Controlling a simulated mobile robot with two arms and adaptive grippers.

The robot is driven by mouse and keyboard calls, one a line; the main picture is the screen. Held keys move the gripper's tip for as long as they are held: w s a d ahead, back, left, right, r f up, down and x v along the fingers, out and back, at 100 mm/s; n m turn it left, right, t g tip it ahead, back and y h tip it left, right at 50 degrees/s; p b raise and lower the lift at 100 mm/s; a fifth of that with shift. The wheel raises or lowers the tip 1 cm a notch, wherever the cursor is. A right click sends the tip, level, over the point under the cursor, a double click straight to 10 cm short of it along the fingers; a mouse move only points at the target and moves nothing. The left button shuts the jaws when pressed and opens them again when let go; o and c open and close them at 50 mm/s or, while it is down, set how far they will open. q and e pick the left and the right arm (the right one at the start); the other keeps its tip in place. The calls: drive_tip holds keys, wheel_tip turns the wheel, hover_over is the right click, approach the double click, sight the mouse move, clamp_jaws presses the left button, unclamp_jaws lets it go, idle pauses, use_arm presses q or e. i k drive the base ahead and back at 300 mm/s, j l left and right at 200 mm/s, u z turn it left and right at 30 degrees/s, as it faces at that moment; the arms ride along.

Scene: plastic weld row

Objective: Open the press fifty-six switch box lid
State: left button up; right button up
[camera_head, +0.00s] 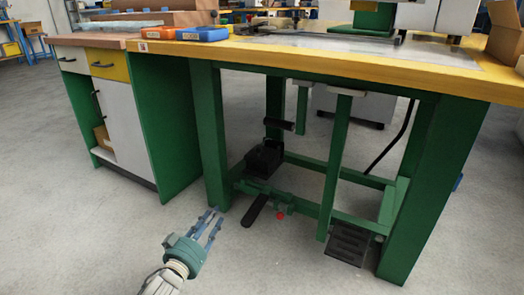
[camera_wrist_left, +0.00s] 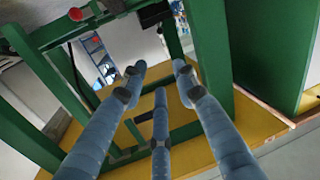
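A black box (camera_head: 264,159) sits on the green frame under the workbench in the head view. It looks like the switch box, but no label is readable. I cannot tell its lid from its body. A dark part in the wrist view (camera_wrist_left: 157,14), at the top edge, may be the same box. My left gripper (camera_head: 214,219) is low in front of the bench, left of and nearer than the box, and touches nothing visible. Its three blue-grey fingers are spread and empty in the wrist view (camera_wrist_left: 160,80). My right gripper is in neither view.
The green bench leg (camera_head: 209,140) stands just beyond my left gripper. A black pedal (camera_head: 255,210) and a red knob (camera_head: 281,216) are below the box. A cabinet (camera_head: 118,108) stands at the left. The grey floor in front is clear.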

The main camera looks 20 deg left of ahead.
sight(260, 155)
drive_tip(key=i+j, duration=0.1)
drive_tip(key=i, duration=0.4)
drive_tip(key=i+j, duration=0.1)
drive_tip(key=i, duration=0.4)
